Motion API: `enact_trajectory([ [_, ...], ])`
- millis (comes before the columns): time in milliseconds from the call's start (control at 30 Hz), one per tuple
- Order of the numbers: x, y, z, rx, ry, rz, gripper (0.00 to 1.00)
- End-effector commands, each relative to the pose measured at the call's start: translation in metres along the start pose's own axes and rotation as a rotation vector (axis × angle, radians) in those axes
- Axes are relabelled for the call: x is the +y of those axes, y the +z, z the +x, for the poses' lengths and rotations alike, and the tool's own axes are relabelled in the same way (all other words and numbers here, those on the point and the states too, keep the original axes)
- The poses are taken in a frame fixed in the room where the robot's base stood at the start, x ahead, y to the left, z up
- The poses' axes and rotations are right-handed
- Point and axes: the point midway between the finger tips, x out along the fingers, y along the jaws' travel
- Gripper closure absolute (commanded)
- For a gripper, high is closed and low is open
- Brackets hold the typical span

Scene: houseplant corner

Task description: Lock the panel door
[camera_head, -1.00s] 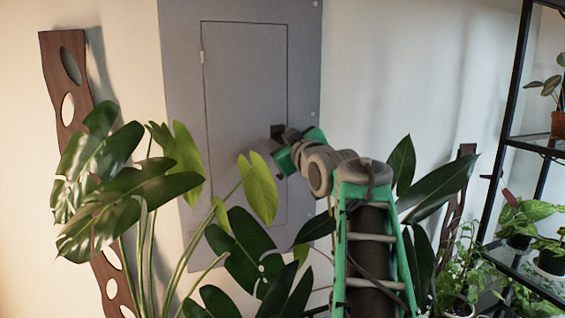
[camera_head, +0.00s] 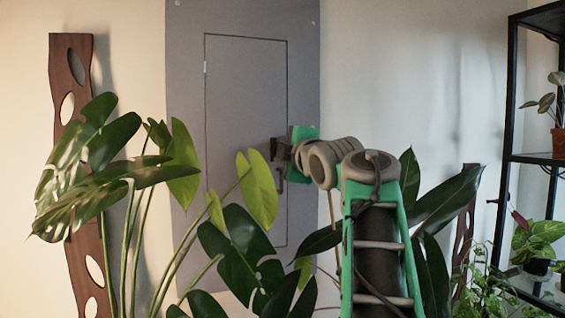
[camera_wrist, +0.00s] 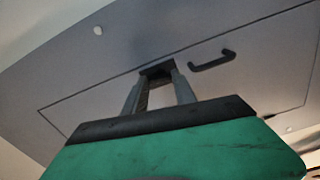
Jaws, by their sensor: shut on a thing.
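The grey panel door (camera_head: 240,110) sits flush in its grey panel on the wall, its outline thin and closed-looking. It also fills the upper part of the wrist view (camera_wrist: 110,105). My gripper (camera_head: 279,148) is at the door's right edge, a bit below mid-height. In the wrist view my gripper (camera_wrist: 158,72) has its two fingers on a small dark latch piece (camera_wrist: 157,67), shut on it. A dark bar handle (camera_wrist: 212,60) stands beside the latch, apart from the fingers. In the head view the handle (camera_head: 280,182) is below my gripper, partly hidden by a leaf.
Large-leaved plants (camera_head: 240,245) stand in front of the panel's lower part, close to my arm. A brown wooden board with holes (camera_head: 70,100) stands at the left. A black shelf rack (camera_head: 512,110) with potted plants is at the right. The wall between is bare.

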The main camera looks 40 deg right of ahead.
Motion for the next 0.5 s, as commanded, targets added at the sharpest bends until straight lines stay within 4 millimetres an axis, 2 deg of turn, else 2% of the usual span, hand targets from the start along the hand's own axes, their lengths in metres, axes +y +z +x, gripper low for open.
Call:
enact_trajectory([
  [200,-0.0024,0.0006,0.0004,0.0,-0.001,-0.109,1.0],
  [500,-0.0003,0.0002,0.0001,0.0,0.0,-0.171,1.0],
])
